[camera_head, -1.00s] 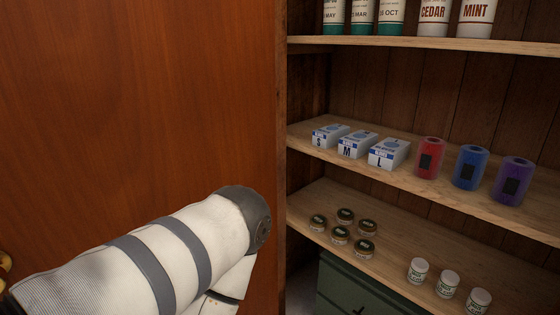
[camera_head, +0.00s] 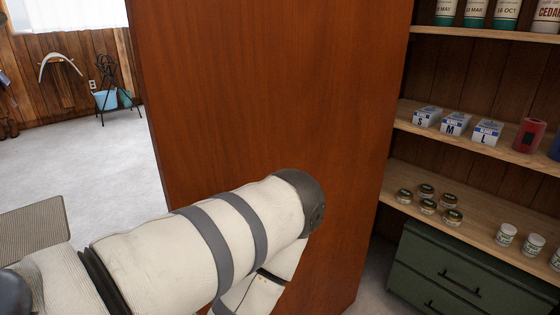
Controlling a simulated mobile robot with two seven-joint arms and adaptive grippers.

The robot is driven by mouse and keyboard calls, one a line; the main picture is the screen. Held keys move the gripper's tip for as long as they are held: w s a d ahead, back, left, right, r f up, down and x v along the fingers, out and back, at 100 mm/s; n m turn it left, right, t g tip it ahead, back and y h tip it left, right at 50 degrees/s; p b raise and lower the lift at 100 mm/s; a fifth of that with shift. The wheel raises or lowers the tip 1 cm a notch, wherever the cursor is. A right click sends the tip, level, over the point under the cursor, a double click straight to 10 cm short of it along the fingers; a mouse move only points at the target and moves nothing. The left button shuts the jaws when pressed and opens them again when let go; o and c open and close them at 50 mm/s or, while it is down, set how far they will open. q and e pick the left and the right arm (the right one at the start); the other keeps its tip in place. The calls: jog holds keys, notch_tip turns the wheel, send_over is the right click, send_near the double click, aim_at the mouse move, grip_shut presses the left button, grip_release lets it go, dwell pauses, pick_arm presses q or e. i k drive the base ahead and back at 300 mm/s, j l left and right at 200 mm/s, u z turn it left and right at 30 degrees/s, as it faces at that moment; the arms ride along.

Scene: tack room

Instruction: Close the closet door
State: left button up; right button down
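The closet door (camera_head: 265,110) is a tall reddish-brown wooden panel in the middle of the head view. It stands open, with the closet's shelves showing past its right edge. My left arm reaches in from the lower left, in front of the door. Its bent joint lies over the door's lower part; I cannot tell whether it touches. The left gripper is out of view, and so is the right one. The closet (camera_head: 484,167) holds labelled boxes, jars and cans on its wooden shelves.
A green drawer cabinet (camera_head: 455,262) stands on the floor below the shelves. Left of the door is open pale floor (camera_head: 95,175). A dark stand (camera_head: 108,88) and a blue bucket (camera_head: 106,100) are by the far panelled wall. A mesh-topped piece (camera_head: 35,232) is at the lower left.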

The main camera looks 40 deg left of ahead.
aim_at(236, 93)
jog(key=k+j+z, duration=0.1)
jog(key=k+j, duration=0.15)
jog(key=j, duration=0.2)
jog(key=k+j+z, duration=0.1)
jog(key=k+j, duration=0.15)
jog(key=j, duration=0.15)
jog(key=k+j+z, duration=0.1)
jog(key=k+j, duration=0.15)
jog(key=j, duration=0.15)
jog(key=j+z, duration=0.3)
jog(key=j, duration=1.2)
jog(key=i+j, duration=0.15)
jog(key=j, duration=0.15)
jog(key=i+j+z, duration=0.1)
jog(key=j, duration=0.25)
jog(key=i, duration=0.1)
